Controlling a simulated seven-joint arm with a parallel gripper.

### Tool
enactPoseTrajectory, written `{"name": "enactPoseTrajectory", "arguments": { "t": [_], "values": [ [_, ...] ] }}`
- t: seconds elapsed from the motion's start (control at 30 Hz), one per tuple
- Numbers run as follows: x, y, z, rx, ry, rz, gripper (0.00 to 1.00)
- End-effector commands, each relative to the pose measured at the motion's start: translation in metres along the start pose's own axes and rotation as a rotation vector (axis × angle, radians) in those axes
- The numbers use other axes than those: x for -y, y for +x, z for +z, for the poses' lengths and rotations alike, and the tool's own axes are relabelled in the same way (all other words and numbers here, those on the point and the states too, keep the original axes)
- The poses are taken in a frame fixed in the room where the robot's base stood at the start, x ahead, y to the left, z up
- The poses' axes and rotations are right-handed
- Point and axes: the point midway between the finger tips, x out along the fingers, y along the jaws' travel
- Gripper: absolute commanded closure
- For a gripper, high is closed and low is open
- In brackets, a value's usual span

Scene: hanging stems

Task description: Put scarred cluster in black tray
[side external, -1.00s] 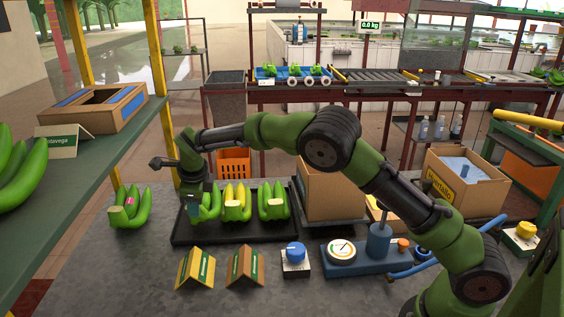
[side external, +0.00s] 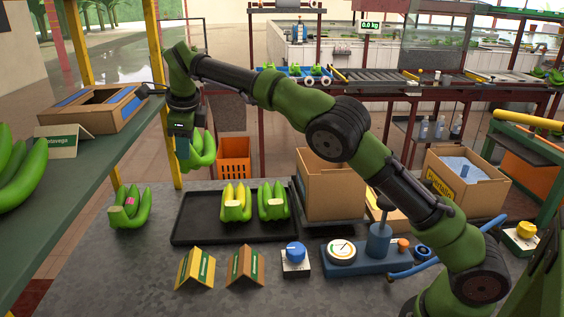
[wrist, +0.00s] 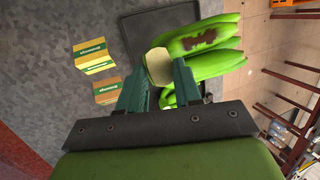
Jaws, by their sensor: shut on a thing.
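My gripper (side external: 184,150) is shut on the crown of a green banana cluster. In the wrist view, this scarred cluster (wrist: 208,64) has a dark brown scar on one banana, and its pale cut crown sits between my fingers (wrist: 158,84). In the side view the held cluster (side external: 203,150) hangs in the air above the left end of the black tray (side external: 195,230). The tray lies on the grey table and holds a yellow-green cluster (side external: 236,203) and a green cluster (side external: 272,204). The tray's left part is bare.
Another green cluster (side external: 130,208) with a pink mark lies on the table left of the tray. A green shelf (side external: 95,165) with a cardboard box (side external: 95,106) stands at left. Two sign cards (side external: 195,268), a blue knob (side external: 294,257) and a scale are in front.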

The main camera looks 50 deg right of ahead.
Motion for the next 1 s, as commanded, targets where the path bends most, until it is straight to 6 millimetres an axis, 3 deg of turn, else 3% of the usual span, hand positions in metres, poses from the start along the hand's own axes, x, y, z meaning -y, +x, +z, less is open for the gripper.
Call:
{"name": "enactPoseTrajectory", "arguments": {
  "t": [0.07, 0.17, 0.53, 0.7, 1.0],
  "values": [
    [0.004, -0.007, -0.003, 0.032, 0.016, -0.001, 1.0],
    [0.003, -0.001, -0.009, 0.061, 0.027, 0.005, 1.0],
    [0.0, 0.074, -0.019, 0.256, -0.007, 0.053, 1.0],
    [0.006, 0.08, -0.014, 0.32, 0.005, 0.065, 1.0],
    [-0.001, 0.1, -0.017, 0.328, 0.007, 0.069, 1.0]
  ]
}}
